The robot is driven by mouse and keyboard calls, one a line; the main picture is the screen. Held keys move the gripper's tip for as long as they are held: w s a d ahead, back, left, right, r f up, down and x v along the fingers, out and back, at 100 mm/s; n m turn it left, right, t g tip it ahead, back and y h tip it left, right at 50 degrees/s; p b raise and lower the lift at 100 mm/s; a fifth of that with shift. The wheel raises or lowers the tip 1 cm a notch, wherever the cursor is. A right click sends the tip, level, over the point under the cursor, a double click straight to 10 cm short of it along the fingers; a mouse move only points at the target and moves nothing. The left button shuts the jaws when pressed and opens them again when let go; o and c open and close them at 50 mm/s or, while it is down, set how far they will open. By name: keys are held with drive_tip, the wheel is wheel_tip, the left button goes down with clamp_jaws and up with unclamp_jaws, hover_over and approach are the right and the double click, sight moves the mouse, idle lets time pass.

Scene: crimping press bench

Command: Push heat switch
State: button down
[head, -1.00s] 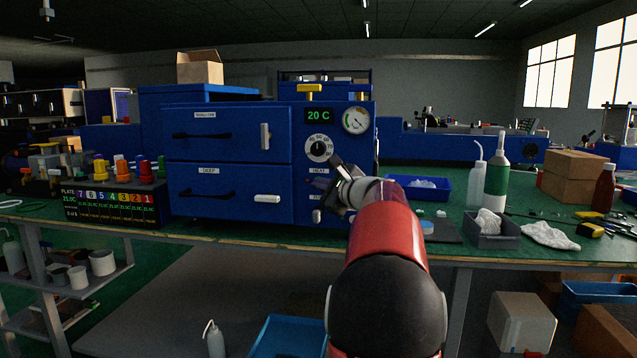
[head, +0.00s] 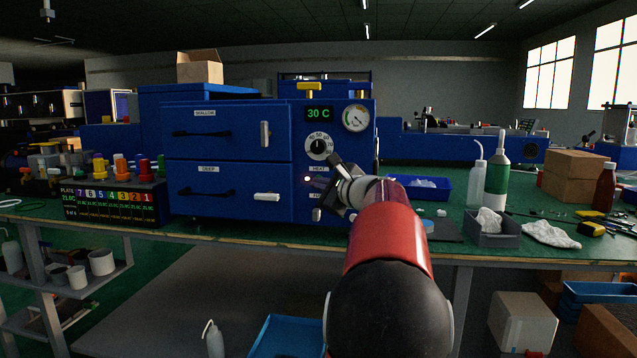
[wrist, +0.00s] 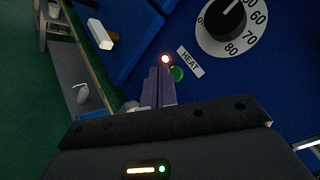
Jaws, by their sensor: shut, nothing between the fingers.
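The blue press cabinet (head: 230,150) stands on the bench, with a control panel on its right side. The HEAT label (wrist: 190,62) is on that panel, with a green round switch (wrist: 177,74) beside it and a lit orange lamp (wrist: 165,58) near it. The display (head: 318,114) reads 30 C. My gripper (head: 318,184) is in front of the panel below the dial (head: 319,147). In the wrist view its shut, empty fingers (wrist: 160,76) end right next to the green switch and partly cover it; I cannot tell whether they touch.
Two drawers, SHALLOW and DEEP, with black handles and a white latch (head: 267,197) are left of the panel. A pressure gauge (head: 356,118) is at upper right. A blue tray (head: 420,189), bottles (head: 497,175) and a grey bin (head: 491,235) stand right of my arm.

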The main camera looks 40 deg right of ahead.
drive_tip(key=shift+s+a+b, duration=0.6)
drive_tip(key=shift+s+a, duration=0.3)
drive_tip(key=shift+a, duration=0.15)
drive_tip(key=shift+s+a+b, duration=0.55)
drive_tip(key=shift+s+a, duration=0.3)
drive_tip(key=shift+a, duration=0.2)
drive_tip(key=s+a+f+n+g+y, duration=0.25)
drive_tip(key=a+f+n, duration=0.2)
drive_tip(key=a, duration=0.45)
drive_tip(key=s+a+f+n+g+y, duration=0.1)
drive_tip(key=s+a+f+n+g, duration=0.25)
drive_tip(key=a, duration=0.55)
drive_tip(key=s+a+f+n+g+y, duration=0.1)
drive_tip(key=s+a+f+n, duration=0.1)
drive_tip(key=a+f+n, duration=0.55)
drive_tip(key=s+a+f+n+g+h, duration=0.1)
drive_tip(key=s+a+f+n+g, duration=0.1)
drive_tip(key=s+f+n, duration=0.3)
drive_tip(key=s+a+f+n+g+h+p, duration=0.1)
drive_tip(key=s+a+f+n, duration=0.4)
drive_tip(key=s, duration=0.7)
drive_tip(key=shift+s+f+n+g+h, duration=0.15)
drive_tip(key=shift+f+n+g+h, duration=0.35)
drive_tip(key=shift+n+g+h, duration=0.25)
